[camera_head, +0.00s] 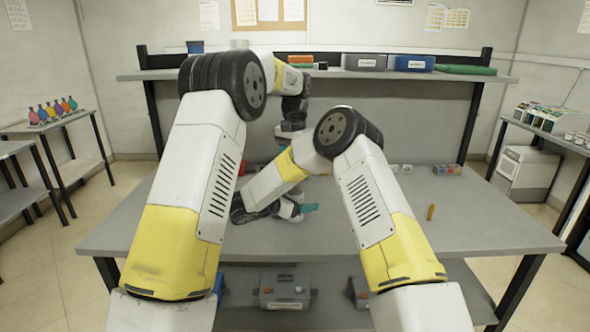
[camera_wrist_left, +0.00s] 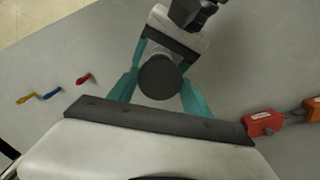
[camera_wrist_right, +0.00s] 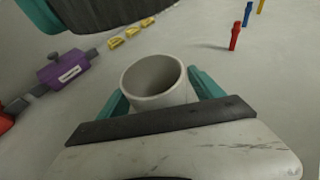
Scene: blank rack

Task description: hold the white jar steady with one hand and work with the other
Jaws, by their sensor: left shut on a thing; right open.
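The white jar (camera_wrist_right: 158,78) shows in the right wrist view, upright with its mouth uncovered. My right gripper (camera_wrist_right: 160,98) has its teal fingers on either side of it, open. A dark round piece (camera_wrist_left: 160,77), which looks like a lid, sits between the teal fingers of my left gripper (camera_wrist_left: 160,92), shut on it. It also shows, cut off, at the top of the right wrist view (camera_wrist_right: 105,10), above the jar. In the left wrist view it hides what is below. In the head view my right gripper (camera_head: 308,208) is low over the table; the jar cannot be made out.
Small red (camera_wrist_right: 235,38), blue (camera_wrist_right: 248,14) and yellow (camera_wrist_right: 261,5) pieces lie on the table. A purple box (camera_wrist_right: 68,70) and yellow pieces (camera_wrist_right: 130,33) lie left of the jar. A raised shelf (camera_head: 430,77) with bins spans the back.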

